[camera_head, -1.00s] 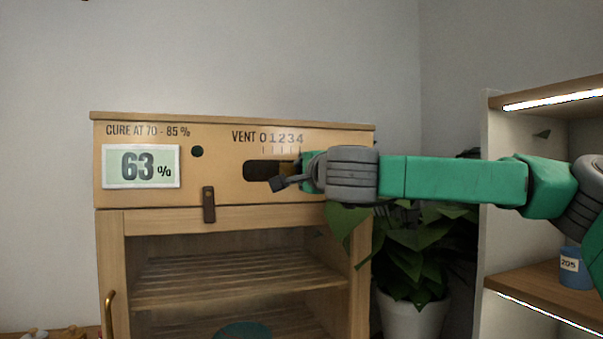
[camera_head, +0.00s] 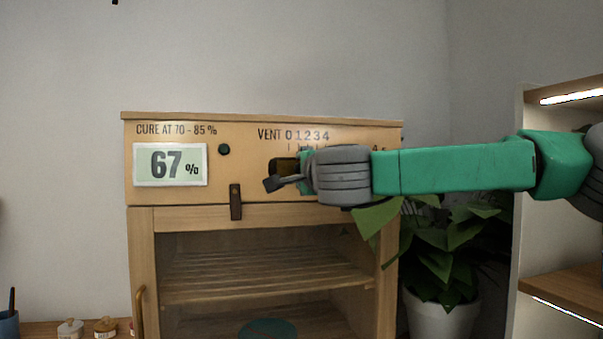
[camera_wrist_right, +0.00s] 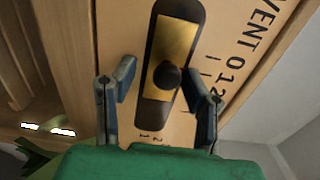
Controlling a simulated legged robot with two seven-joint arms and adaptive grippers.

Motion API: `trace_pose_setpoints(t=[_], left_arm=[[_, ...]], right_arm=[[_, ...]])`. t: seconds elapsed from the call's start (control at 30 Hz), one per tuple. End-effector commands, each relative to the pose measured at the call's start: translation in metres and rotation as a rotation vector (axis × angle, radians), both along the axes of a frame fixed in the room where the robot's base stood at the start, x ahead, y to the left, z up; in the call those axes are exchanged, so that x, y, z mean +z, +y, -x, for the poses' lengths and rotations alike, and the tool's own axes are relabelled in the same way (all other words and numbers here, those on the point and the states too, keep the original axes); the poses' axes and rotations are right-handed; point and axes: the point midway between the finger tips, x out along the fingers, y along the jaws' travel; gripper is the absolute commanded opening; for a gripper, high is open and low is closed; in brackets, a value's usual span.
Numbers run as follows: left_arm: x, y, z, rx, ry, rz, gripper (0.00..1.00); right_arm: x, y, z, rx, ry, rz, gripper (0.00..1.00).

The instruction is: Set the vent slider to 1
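The vent slider is a brass plate with a round dark knob (camera_wrist_right: 167,75) in a dark rounded slot (camera_wrist_right: 187,10). My right gripper (camera_wrist_right: 160,92) is open, its two fingers on either side of the knob with a visible gap at least on the left. In the head view my right gripper (camera_head: 285,180) covers the knob and part of the slot. The brass plate (camera_head: 288,165) shows near the slot's left end. The scale VENT 0 1 2 3 4 (camera_head: 293,135) is above; the exact setting cannot be told. My left gripper is out of view.
The humidity display (camera_head: 170,165) reads 67 %, beside a dark round button (camera_head: 224,149). A dark latch (camera_head: 236,202) hangs below on the wooden cabinet (camera_head: 140,225).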

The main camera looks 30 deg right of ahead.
Motion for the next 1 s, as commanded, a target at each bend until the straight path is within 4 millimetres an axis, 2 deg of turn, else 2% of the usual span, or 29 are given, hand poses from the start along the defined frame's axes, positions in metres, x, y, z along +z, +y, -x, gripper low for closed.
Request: trace_pose_setpoints(t=[0.17,0.27,0.5,0.7,0.83,1.0], left_arm=[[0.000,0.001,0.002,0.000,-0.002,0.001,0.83],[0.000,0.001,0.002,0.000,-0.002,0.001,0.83],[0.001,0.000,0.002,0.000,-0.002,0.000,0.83],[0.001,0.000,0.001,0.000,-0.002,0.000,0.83],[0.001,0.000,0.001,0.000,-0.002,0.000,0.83],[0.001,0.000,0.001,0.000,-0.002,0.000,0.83]], right_arm=[[0.002,0.003,0.006,0.002,-0.003,0.002,0.41],[0.002,0.007,0.019,0.003,-0.002,0.003,0.41],[0.001,0.015,0.068,0.003,-0.004,0.000,0.41],[-0.001,0.021,0.101,0.002,-0.001,-0.003,0.41],[-0.002,0.023,0.111,0.001,0.001,-0.002,0.41],[-0.002,0.024,0.115,0.000,0.002,-0.003,0.41]])
